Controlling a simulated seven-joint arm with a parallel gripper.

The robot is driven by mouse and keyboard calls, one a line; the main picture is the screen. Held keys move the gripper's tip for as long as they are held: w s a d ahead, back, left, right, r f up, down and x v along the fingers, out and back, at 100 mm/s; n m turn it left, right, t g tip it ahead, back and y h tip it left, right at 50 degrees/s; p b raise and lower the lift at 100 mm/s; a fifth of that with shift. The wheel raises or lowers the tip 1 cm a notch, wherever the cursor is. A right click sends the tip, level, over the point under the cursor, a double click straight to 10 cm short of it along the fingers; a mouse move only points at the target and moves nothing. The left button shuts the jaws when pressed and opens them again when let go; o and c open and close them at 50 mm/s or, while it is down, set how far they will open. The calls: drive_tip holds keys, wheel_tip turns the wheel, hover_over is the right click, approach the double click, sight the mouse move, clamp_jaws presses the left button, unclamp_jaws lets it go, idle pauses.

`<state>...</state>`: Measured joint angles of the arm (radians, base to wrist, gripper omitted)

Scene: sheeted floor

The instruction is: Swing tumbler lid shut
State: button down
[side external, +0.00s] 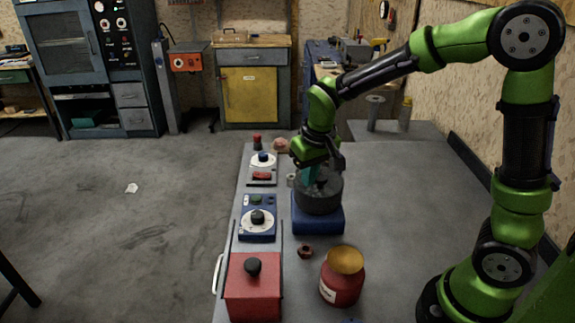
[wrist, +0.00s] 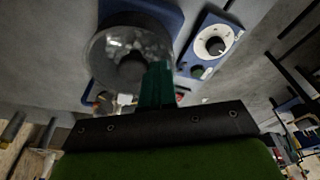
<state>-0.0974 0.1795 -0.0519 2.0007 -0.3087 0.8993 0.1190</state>
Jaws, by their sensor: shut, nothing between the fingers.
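The tumbler is a dark grey round drum (side external: 320,200) on a blue base (side external: 318,222). In the wrist view the drum (wrist: 98,62) shows from above on its blue base (wrist: 165,18). Its round top looks partly see-through, with pale bits and a dark round centre; I cannot tell how far the lid is closed. My gripper (side external: 312,178) points down at the drum's top, near its left side in the side view. Its teal fingers (wrist: 158,85) are together and empty, overlapping the drum's edge in the wrist view. Whether they touch it is unclear.
A blue box with a white dial (side external: 257,218) stands left of the tumbler. A red box with a black knob (side external: 253,290), a red jar with a yellow lid (side external: 343,278) and a small brown ring (side external: 305,251) are nearer the camera. The bench's right side (side external: 400,220) is clear.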

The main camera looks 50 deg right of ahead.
drive_tip(key=shift+w+a, duration=0.4)
drive_tip(key=shift+w, duration=0.05)
drive_tip(key=w+v, duration=0.1)
drive_tip(key=v, duration=0.5)
drive_tip(key=shift+d+r, duration=0.15)
drive_tip(key=shift+r, duration=0.4)
drive_tip(key=shift+w, duration=0.15)
drive_tip(key=s+r+t+y, duration=0.1)
drive_tip(key=s+r+t, duration=0.1)
drive_tip(key=s, duration=0.6)
drive_tip(key=s+a+r+m+t+y, duration=0.1)
drive_tip(key=s+r+t, duration=0.1)
drive_tip(key=s, duration=0.6)
drive_tip(key=shift+s+a+t+y, duration=0.25)
drive_tip(key=shift+a+t+y, duration=0.05)
drive_tip(key=shift+a+t, duration=0.1)
